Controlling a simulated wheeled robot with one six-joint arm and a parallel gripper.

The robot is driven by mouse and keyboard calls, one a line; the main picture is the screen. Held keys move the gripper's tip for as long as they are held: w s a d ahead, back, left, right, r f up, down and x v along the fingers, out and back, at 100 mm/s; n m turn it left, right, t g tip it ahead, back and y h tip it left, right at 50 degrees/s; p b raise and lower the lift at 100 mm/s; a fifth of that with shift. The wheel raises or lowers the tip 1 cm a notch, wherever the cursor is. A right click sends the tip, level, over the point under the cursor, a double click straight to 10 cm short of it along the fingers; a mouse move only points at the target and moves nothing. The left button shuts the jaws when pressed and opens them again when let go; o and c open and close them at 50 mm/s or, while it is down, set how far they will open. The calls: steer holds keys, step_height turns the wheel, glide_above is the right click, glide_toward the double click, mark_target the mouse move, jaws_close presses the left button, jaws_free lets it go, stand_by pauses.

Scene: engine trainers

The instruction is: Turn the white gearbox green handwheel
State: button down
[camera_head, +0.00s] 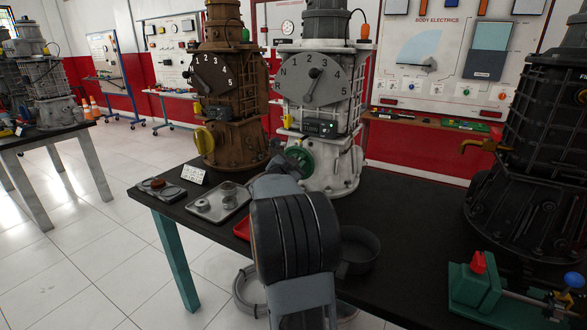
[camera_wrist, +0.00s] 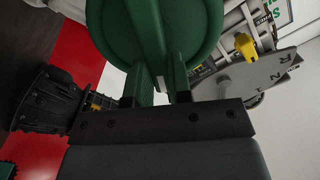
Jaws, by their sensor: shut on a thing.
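The white gearbox (camera_head: 345,150) stands upright on the dark table, with a grey numbered dial (camera_head: 335,80) on its upper front and a small lit display below it. Its green handwheel (camera_head: 299,160) sits low on the front left, partly hidden by my arm. In the wrist view the green handwheel (camera_wrist: 195,25) fills the top middle. My gripper (camera_wrist: 161,82) is at the wheel, with its two fingers shut on part of it. The exact contact is hard to see. In the head view the fingertips are hidden behind my wrist.
A brown gearbox (camera_head: 230,85) with a yellow handwheel (camera_head: 204,140) stands close on the left. A black gearbox (camera_head: 535,160) stands at the right. A grey tray (camera_head: 217,216) with small parts, a dark round pan (camera_head: 359,262) and a green vise-like fixture (camera_head: 472,290) are on the table.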

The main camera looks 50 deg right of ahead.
steer(key=m+b, duration=0.2)
steer(key=m, duration=0.1)
steer(key=f+m+b, duration=0.1)
steer(key=m+b, duration=0.2)
steer(key=m, duration=0.1)
steer(key=s+f+m+b, duration=0.1)
steer(key=m+b, duration=0.2)
steer(key=shift+s+d+f+m, duration=0.1)
steer(key=shift+d+m, duration=0.1)
steer(key=shift+m, duration=0.2)
steer(key=shift+f+m+b, duration=0.15)
steer(key=shift+m+b, duration=1)
steer(key=shift+m, duration=0.35)
steer(key=c, duration=1)
jaws_free()
steer(key=shift+c, duration=0.2)
steer(key=shift+a, duration=0.1)
